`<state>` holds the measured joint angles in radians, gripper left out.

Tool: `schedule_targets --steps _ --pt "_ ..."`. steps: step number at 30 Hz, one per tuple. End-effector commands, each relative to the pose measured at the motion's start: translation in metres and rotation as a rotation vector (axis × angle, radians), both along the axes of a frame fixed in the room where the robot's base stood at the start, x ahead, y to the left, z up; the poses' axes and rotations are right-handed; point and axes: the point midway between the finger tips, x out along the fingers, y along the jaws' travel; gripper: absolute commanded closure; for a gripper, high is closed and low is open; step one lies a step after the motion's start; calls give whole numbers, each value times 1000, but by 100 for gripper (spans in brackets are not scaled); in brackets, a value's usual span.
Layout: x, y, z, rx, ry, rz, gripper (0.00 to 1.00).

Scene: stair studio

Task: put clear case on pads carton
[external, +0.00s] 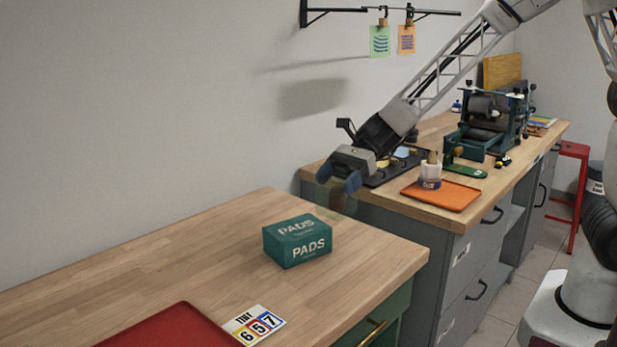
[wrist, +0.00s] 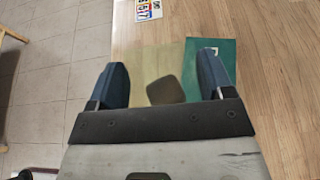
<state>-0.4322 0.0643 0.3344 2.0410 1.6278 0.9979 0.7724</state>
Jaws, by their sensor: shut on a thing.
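The clear case (external: 338,202) is a see-through, faintly tinted box. My gripper (external: 340,186) is shut on it and holds it in the air, behind and to the right of the pads carton in the external view. The green pads carton (external: 298,241) sits upright on the near wooden table, its top bare. In the wrist view the clear case (wrist: 148,62) spans the space between the two blue fingers of my gripper (wrist: 163,80). The carton (wrist: 228,58) shows below it at the right, partly hidden by the right finger and the case.
A number card (external: 255,325) and a red tray (external: 172,328) lie at the near table's front. The rear bench holds an orange tray (external: 440,196) with a bottle (external: 430,172), and a press (external: 487,125). The near table is clear left of the carton.

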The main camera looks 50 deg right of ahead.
Motion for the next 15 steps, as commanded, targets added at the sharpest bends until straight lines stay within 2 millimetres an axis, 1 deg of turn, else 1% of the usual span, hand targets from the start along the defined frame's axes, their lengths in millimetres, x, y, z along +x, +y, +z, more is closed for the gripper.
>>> schedule_targets --steps 3,15 --pt "13 10 -2 0 0 1 53" --pt "56 41 -6 1 0 1 53"
